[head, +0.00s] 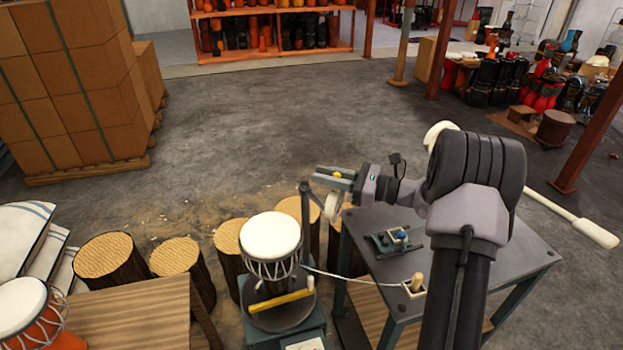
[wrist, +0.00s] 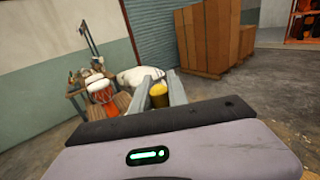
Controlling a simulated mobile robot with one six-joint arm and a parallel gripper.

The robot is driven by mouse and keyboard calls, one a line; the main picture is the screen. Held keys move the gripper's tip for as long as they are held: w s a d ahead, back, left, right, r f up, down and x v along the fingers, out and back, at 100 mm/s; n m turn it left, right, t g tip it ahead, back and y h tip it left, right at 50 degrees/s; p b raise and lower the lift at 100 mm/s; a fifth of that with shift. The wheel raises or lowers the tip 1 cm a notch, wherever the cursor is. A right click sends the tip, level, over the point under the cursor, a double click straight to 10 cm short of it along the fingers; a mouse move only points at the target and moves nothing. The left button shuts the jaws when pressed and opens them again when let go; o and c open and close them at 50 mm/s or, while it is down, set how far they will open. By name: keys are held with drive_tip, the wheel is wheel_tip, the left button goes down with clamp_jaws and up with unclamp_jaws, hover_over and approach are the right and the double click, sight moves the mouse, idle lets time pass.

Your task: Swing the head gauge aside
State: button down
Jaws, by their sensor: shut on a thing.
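A goblet drum (head: 270,237) with a white head and laced sides stands upright on a dark round turntable (head: 262,319). The head gauge (head: 332,206) shows as a pale round part by a thin dark arm and post, beside the drum head at its upper right. My gripper (head: 338,176) is shut on a yellow knob (wrist: 158,94), which sits between the fingers in the wrist view. In the head view the knob is above the pale part; how they join is partly hidden by my fingers. The gauge does not cover the drum head in this view.
A grey table (head: 490,262) under my arm holds a small fixture with a blue knob (head: 401,235) and a wooden peg (head: 417,281) with a cord leading toward the drum. Log stumps (head: 105,256) and a wooden bench (head: 140,316) stand left. Open floor lies behind.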

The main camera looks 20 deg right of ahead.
drive_tip(key=shift+d, duration=0.7)
drive_tip(key=shift+w, duration=0.1)
drive_tip(key=c, duration=1.3)
unclamp_jaws()
drive_tip(key=shift+d, duration=0.1)
drive_tip(key=p+v, duration=0.3)
drive_tip(key=v, duration=1.4)
drive_tip(key=shift+s+d, duration=0.1)
drive_tip(key=shift+s, duration=0.2)
